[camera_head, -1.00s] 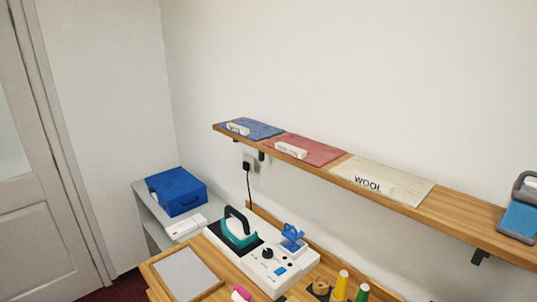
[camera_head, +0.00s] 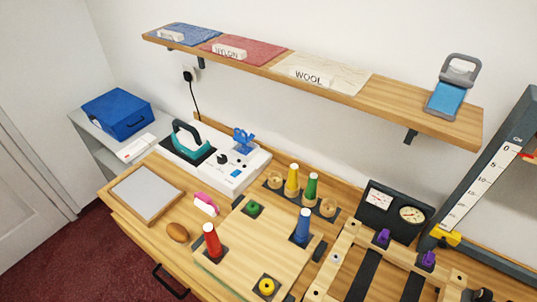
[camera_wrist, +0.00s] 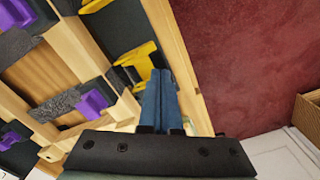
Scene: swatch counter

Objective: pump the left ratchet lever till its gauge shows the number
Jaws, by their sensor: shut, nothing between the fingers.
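A dark panel with two gauges stands at the back of the bench: a left gauge (camera_head: 379,199) and a right gauge (camera_head: 411,214). Their readings are too small to tell. In front of it a left purple handle (camera_head: 383,237) and a right purple handle (camera_head: 428,260) sit on a wooden frame (camera_head: 345,245); I take these to be the ratchet levers. In the wrist view my gripper (camera_wrist: 161,90) is shut and empty, with its blue fingers over a wooden rail beside a yellow part (camera_wrist: 138,62). Purple parts (camera_wrist: 97,98) lie to its left, apart from it; which is which I cannot tell.
An iron (camera_head: 187,142) rests on a white unit. An upright scale (camera_head: 490,170) with a yellow slider stands at right. A shelf (camera_head: 400,100) runs above.

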